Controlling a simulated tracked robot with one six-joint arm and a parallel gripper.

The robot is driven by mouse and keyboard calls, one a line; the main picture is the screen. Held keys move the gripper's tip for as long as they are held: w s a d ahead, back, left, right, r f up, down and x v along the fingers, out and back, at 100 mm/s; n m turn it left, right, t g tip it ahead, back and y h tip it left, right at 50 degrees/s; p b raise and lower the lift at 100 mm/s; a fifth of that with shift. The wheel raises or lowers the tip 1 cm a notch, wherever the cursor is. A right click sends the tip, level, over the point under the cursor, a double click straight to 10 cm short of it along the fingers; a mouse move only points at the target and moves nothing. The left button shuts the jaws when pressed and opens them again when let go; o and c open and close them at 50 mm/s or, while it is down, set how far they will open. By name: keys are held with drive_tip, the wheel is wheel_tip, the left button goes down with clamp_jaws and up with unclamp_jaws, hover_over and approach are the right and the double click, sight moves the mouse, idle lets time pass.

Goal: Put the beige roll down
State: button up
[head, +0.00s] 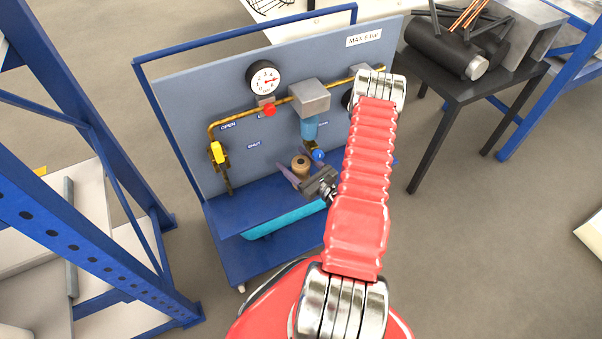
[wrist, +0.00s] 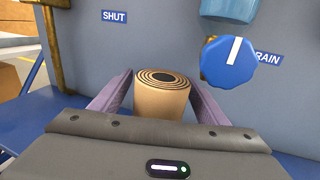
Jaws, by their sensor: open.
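The beige roll (wrist: 160,98) stands upright between the two purple fingers of my gripper (wrist: 158,95) in the wrist view. Its top shows dark and beige rings, and its lower part is hidden behind the gripper body. The fingers are open, one on each side of it, with a narrow gap visible. In the head view the roll (head: 301,165) is just beyond my gripper (head: 290,172), over the blue shelf (head: 232,207) of the panel stand. I cannot tell whether its base touches the shelf.
The grey panel (head: 190,110) stands behind the roll, with a brass pipe (head: 240,118), a pressure gauge (head: 263,78) and a yellow valve handle (head: 217,152). A blue knob (wrist: 229,61) is close right of the roll. A cyan tray-like piece (head: 285,219) is at the shelf's front. The shelf's left part is clear.

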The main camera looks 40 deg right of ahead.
drive_tip(key=shift+c, duration=0.4)
drive_tip(key=c, duration=1.2)
drive_tip(key=shift+o, duration=0.2)
drive_tip(key=shift+r, duration=0.85)
drive_tip(key=s+a, duration=0.2)
drive_tip(key=s, duration=0.6)
drive_tip(key=s+a, duration=0.3)
drive_tip(key=s, duration=0.6)
drive_tip(key=shift+s, duration=0.15)
drive_tip(key=shift+f, duration=0.1)
